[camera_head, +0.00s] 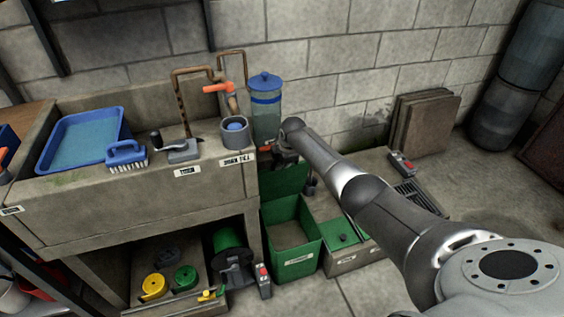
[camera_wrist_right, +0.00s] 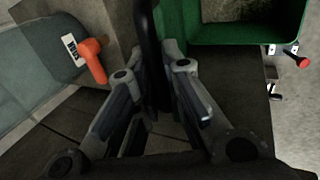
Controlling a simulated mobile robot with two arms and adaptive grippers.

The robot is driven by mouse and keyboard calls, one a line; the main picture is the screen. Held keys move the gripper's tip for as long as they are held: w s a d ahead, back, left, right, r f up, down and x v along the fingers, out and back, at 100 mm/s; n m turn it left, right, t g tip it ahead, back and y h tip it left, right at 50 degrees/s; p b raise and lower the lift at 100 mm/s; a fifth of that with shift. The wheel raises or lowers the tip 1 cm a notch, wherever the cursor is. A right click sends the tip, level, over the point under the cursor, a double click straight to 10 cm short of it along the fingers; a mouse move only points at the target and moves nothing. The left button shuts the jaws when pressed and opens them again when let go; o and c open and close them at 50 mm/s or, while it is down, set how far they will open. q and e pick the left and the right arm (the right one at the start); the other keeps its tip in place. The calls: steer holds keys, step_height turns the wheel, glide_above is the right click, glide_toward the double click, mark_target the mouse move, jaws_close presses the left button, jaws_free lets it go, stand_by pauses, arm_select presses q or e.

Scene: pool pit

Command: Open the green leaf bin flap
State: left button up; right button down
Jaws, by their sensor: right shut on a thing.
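The green leaf bin (camera_head: 291,252) stands on the floor right of the stone sink bench, with its top open. Its green flap (camera_head: 285,178) stands raised, roughly upright, at the back of the opening. My right gripper (camera_head: 284,158) is at the flap's upper edge, partly hidden by my arm. In the right wrist view my right gripper (camera_wrist_right: 152,112) is shut on a dark strip at the flap; its exact shape is hard to tell. The green bin also shows there (camera_wrist_right: 245,35). My left gripper is not in view.
A clear blue-lidded canister (camera_head: 265,112) with an orange tap stands close left of my gripper. A grey cup (camera_head: 234,131) sits on the bench edge. A low box (camera_head: 350,256) with a green lid is right of the bin. Open floor lies in front.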

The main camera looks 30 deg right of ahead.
steer(key=shift+w+r, duration=0.15)
steer(key=c, duration=1.5)
jaws_free()
steer(key=v, duration=1.2)
